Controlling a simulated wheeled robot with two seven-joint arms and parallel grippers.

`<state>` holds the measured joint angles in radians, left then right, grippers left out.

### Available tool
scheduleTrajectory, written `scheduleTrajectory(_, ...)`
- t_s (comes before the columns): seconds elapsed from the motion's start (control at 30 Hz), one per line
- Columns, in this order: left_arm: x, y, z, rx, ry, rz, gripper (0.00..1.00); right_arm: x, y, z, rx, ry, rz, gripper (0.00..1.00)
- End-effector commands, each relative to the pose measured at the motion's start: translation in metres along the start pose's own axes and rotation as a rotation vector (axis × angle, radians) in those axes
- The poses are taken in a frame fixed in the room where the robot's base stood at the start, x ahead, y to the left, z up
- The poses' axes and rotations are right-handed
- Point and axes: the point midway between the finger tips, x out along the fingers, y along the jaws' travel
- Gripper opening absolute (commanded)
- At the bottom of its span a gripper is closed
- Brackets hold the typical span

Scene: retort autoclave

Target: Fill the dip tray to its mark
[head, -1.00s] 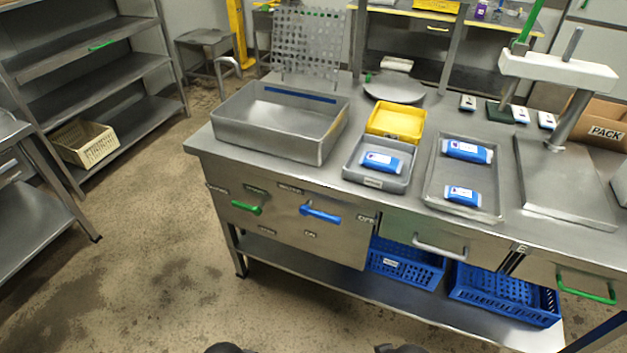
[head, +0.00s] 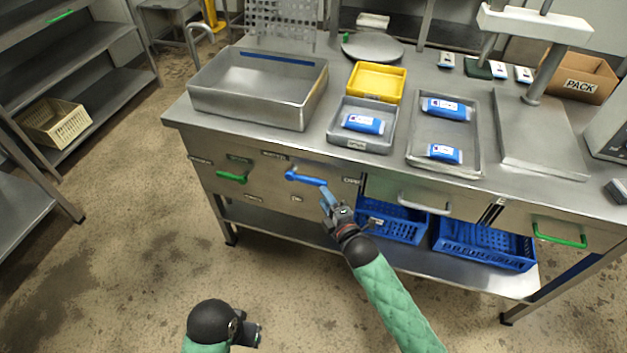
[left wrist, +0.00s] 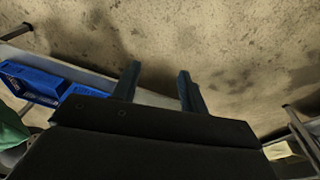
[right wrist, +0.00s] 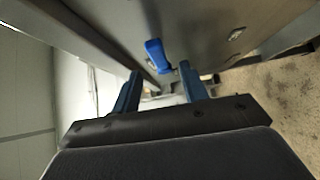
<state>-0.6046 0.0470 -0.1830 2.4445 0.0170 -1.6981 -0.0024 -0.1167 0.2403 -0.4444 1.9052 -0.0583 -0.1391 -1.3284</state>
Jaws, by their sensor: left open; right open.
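The dip tray (head: 255,98) is a deep grey metal tub at the left end of the bench, with a blue mark line (head: 275,61) on its inner back wall. I see no clear water surface in it. A curved spout (head: 200,27) stands behind its left corner. Below, the front panel carries a green lever (head: 232,178) and a blue lever (head: 306,178). My right gripper (head: 328,200) is open just below and right of the blue lever, which also shows beyond its fingers in the right wrist view (right wrist: 157,56). My left gripper (left wrist: 158,74) is open and empty over the floor.
A grey tray (head: 361,140) and a larger tray (head: 443,158) hold blue-and-white packs. A yellow bin (head: 377,82) sits behind. Blue crates (head: 484,243) are on the lower shelf. The floor left of the bench is clear.

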Motion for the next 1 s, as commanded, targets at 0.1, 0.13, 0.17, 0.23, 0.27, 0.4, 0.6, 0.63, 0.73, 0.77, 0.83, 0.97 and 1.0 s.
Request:
scheduleTrajectory(0.1, -0.002, 0.0, -0.001, -0.001, 0.002, -0.001, 0.44, 0.006, 0.002, 0.0, -0.023, 0.007, 0.016, 0.44)
scheduleTrajectory(0.13, -0.002, 0.0, -0.001, -0.001, 0.004, -0.001, 0.44, 0.008, 0.002, 0.0, -0.024, 0.007, 0.017, 0.44)
scheduleTrajectory(0.17, -0.001, 0.0, -0.002, -0.001, 0.007, -0.001, 0.44, 0.01, 0.003, 0.0, -0.024, 0.007, 0.017, 0.44)
scheduleTrajectory(0.23, 0.005, 0.0, -0.004, -0.001, 0.01, -0.001, 0.44, 0.018, 0.004, 0.0, -0.023, 0.007, 0.018, 0.44)
scheduleTrajectory(0.27, 0.015, -0.002, -0.005, 0.0, 0.004, -0.004, 0.44, 0.022, 0.004, 0.0, -0.023, 0.006, 0.017, 0.44)
scheduleTrajectory(0.4, 0.041, -0.004, -0.008, 0.002, 0.0, -0.008, 0.44, 0.043, 0.005, -0.001, -0.021, 0.006, 0.016, 0.44)
scheduleTrajectory(0.6, 0.067, -0.006, -0.009, 0.002, -0.003, -0.01, 0.44, 0.067, 0.004, -0.001, -0.021, 0.006, 0.014, 0.44)
scheduleTrajectory(0.63, 0.07, -0.006, -0.008, 0.002, -0.004, -0.01, 0.44, 0.07, 0.004, -0.001, -0.021, 0.006, 0.014, 0.44)
scheduleTrajectory(0.73, 0.077, -0.007, -0.008, 0.002, -0.003, -0.011, 0.44, 0.076, 0.004, -0.001, -0.02, 0.006, 0.015, 0.44)
scheduleTrajectory(0.77, 0.079, -0.007, -0.008, 0.002, -0.004, -0.011, 0.44, 0.077, 0.003, -0.001, -0.02, 0.006, 0.014, 0.44)
scheduleTrajectory(0.83, 0.081, -0.007, -0.008, 0.002, -0.005, -0.011, 0.44, 0.079, 0.003, -0.001, -0.02, 0.006, 0.014, 0.44)
scheduleTrajectory(0.97, 0.082, -0.007, -0.008, 0.002, -0.005, -0.011, 0.44, 0.08, 0.002, -0.001, -0.02, 0.006, 0.014, 0.44)
scheduleTrajectory(1.0, 0.082, -0.007, -0.008, 0.002, -0.005, -0.011, 0.44, 0.08, 0.002, -0.001, -0.02, 0.006, 0.014, 0.44)
